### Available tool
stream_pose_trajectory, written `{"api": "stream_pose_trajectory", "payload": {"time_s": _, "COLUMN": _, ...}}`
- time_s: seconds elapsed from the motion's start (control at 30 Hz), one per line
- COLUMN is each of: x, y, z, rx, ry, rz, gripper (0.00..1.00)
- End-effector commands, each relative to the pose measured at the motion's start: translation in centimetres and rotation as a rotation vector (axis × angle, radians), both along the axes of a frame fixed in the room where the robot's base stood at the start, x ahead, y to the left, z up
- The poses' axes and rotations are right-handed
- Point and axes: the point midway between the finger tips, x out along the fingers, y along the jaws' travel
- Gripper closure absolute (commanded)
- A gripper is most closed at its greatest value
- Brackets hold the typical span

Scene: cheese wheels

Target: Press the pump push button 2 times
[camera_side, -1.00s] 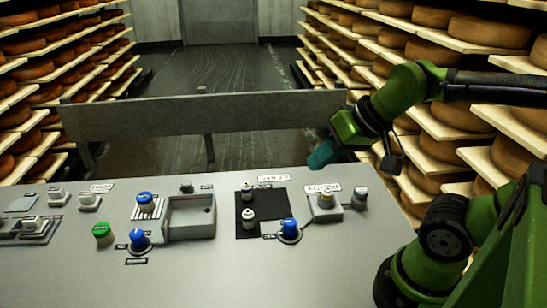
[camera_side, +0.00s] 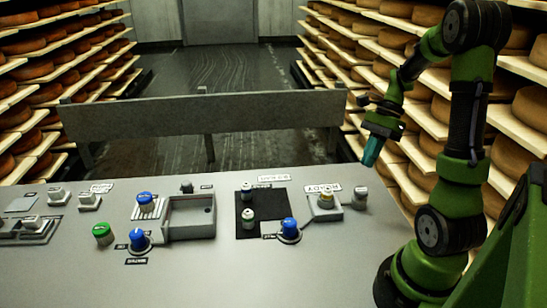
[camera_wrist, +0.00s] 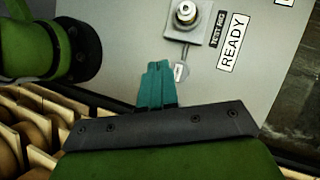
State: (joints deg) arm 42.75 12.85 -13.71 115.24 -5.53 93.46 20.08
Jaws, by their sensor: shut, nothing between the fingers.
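My gripper (camera_side: 372,152) points down with its teal fingers together and empty, above and beyond the panel's far right corner. In the wrist view my gripper (camera_wrist: 159,66) shows shut fingers beside a small tagged grey fitting (camera_wrist: 181,72). A silver-topped push button (camera_wrist: 186,12) on a grey block lies beyond them, beside a READY label (camera_wrist: 233,42). In the side view this button (camera_side: 326,197) is at the panel's right. A green button (camera_side: 103,233) is at the left. I cannot read which control is marked pump. My gripper appears to touch no control.
The grey control panel (camera_side: 220,270) carries blue knobs (camera_side: 289,228), a recessed tray (camera_side: 192,227) and a black plate (camera_side: 247,228). A grey rail (camera_side: 250,117) stands behind. Cheese shelves (camera_side: 450,120) flank the right, close to my arm.

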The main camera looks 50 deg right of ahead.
Motion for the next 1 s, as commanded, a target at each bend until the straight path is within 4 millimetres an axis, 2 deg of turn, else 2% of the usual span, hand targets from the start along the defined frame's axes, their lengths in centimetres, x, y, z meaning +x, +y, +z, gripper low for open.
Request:
{"api": "stream_pose_trajectory", "payload": {"time_s": 0.03, "x": -0.5, "y": -1.1, "z": -0.4, "rx": 0.068, "ry": 0.063, "rz": -0.109, "gripper": 1.0}}
{"api": "stream_pose_trajectory", "payload": {"time_s": 0.1, "x": -0.6, "y": -1.8, "z": -0.3, "rx": 0.149, "ry": 0.134, "rz": -0.23, "gripper": 1.0}}
{"api": "stream_pose_trajectory", "payload": {"time_s": 0.3, "x": 0.3, "y": -1.5, "z": 1.7, "rx": 0.268, "ry": 0.227, "rz": -0.389, "gripper": 1.0}}
{"api": "stream_pose_trajectory", "payload": {"time_s": 0.77, "x": 0.4, "y": -1.1, "z": 1.9, "rx": 0.296, "ry": 0.252, "rz": -0.421, "gripper": 1.0}}
{"api": "stream_pose_trajectory", "payload": {"time_s": 1.0, "x": 0.4, "y": -1.1, "z": 0.1, "rx": 0.297, "ry": 0.254, "rz": -0.42, "gripper": 1.0}}
